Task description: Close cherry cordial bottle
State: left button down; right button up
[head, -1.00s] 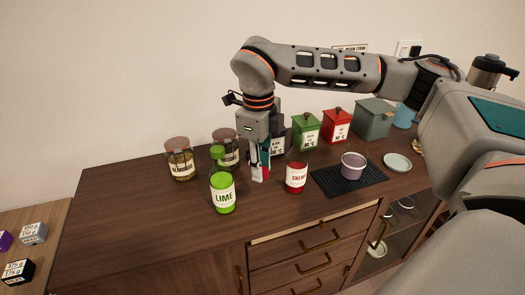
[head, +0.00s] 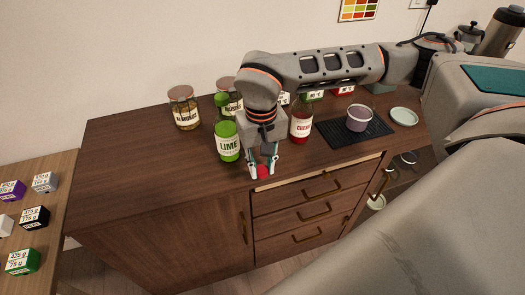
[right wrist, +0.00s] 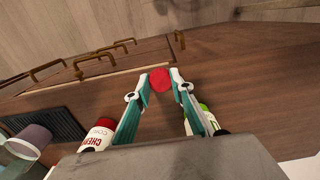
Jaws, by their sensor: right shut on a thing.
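The cherry cordial bottle (head: 301,125), red with a white label, stands upright on the sideboard just right of my right gripper (head: 263,172). Its top is partly hidden by my arm in the head view. It also shows in the right wrist view (right wrist: 99,138), at the left. My right gripper points down near the sideboard's front edge, its fingers on either side of a small round red cap (head: 264,172). In the right wrist view the red cap (right wrist: 159,79) sits between the fingertips. My left gripper is not in view.
A green lime bottle (head: 227,138) stands close left of my right gripper. Jars (head: 184,108) stand behind it. A purple cup (head: 359,118) on a black mat (head: 338,137) and a pale saucer (head: 404,116) are to the right. The sideboard's left part is clear.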

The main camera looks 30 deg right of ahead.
aim_at(303, 107)
jog(key=k+l+u, duration=0.1)
jog(key=l, duration=0.3)
jog(key=k+l+u, duration=0.1)
jog(key=l, duration=0.3)
jog(key=k+l+u, duration=0.1)
jog(key=l, duration=0.3)
jog(key=k+l+u, duration=0.1)
jog(key=l, duration=0.3)
jog(key=k+l+u, duration=0.1)
jog(key=k+l, duration=0.15)
jog(key=l, duration=0.15)
jog(key=k+l+u, duration=0.1)
jog(key=l, duration=0.25)
jog(key=k+l, duration=0.25)
jog(key=l+u, duration=0.05)
jog(key=l, duration=0.05)
